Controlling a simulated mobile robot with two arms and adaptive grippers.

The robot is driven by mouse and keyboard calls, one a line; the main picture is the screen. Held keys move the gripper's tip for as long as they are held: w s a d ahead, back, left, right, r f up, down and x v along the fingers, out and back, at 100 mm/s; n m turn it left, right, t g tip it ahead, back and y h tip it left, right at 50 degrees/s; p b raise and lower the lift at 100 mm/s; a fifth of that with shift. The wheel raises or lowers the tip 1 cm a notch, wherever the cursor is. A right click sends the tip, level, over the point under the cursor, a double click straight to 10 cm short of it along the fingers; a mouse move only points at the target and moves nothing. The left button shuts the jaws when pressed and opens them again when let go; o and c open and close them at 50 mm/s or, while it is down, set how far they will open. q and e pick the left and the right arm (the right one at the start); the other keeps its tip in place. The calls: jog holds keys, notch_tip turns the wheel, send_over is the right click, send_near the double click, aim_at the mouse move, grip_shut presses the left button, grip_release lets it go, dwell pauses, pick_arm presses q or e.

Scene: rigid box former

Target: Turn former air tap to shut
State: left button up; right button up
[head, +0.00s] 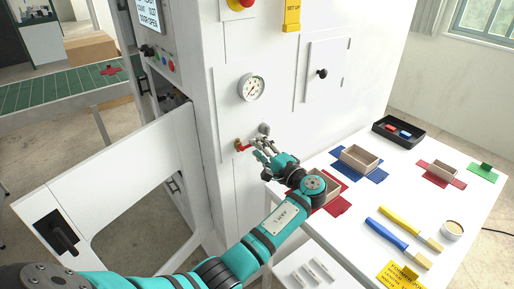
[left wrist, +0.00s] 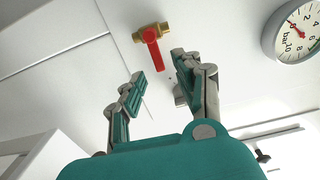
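The air tap has a small brass body (head: 238,144) on the white front panel, below the round gauge. Its red lever (head: 246,148) sticks out to the right in the head view. In the left wrist view the brass body (left wrist: 140,35) lies across the picture and the red lever (left wrist: 154,53) points down, looking roughly square to the body. My left gripper (head: 262,149) is just right of the lever. In the left wrist view its two fingers (left wrist: 158,69) are apart, with the lever's end near the gap between the tips. Contact cannot be told. My right gripper is out of view.
The pressure gauge (head: 251,87) is above the tap. A small panel door with a black knob (head: 322,73) is to its right. A white table (head: 350,215) with boxes, card blanks and brushes stands at the right, under my left forearm. An open white guard door (head: 130,180) is at the left.

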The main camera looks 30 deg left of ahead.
pick_arm(q)
jog(key=v, duration=1)
jog(key=shift+d, duration=0.35)
notch_tip(320, 180, down, 23)
jog(key=s+m+h, duration=0.2)
jog(key=m+h, duration=0.3)
jog(key=h, duration=0.1)
jog(key=s+f+g+h+b, duration=0.15)
jog(key=s+f, duration=0.25)
jog(key=f, duration=0.5)
jog(key=s+f+h, duration=0.2)
jog(key=s+f, duration=0.3)
jog(key=f, duration=0.3)
jog(key=s+d+f+n+g+h, duration=0.25)
jog(key=s+f+h, duration=0.25)
jog(key=s+f, duration=1.3)
jog(key=s+a+f+n+g+h, duration=0.1)
jog(key=s+f+n, duration=0.1)
jog(key=s, duration=0.9)
jog(key=s+a+f+n+g+h+b, duration=0.1)
jog(key=s+f+n, duration=0.1)
jog(key=s, duration=0.9)
jog(key=shift+s+f+n, duration=0.35)
jog(key=shift+s+f, duration=0.05)
jog(key=shift+f, duration=0.2)
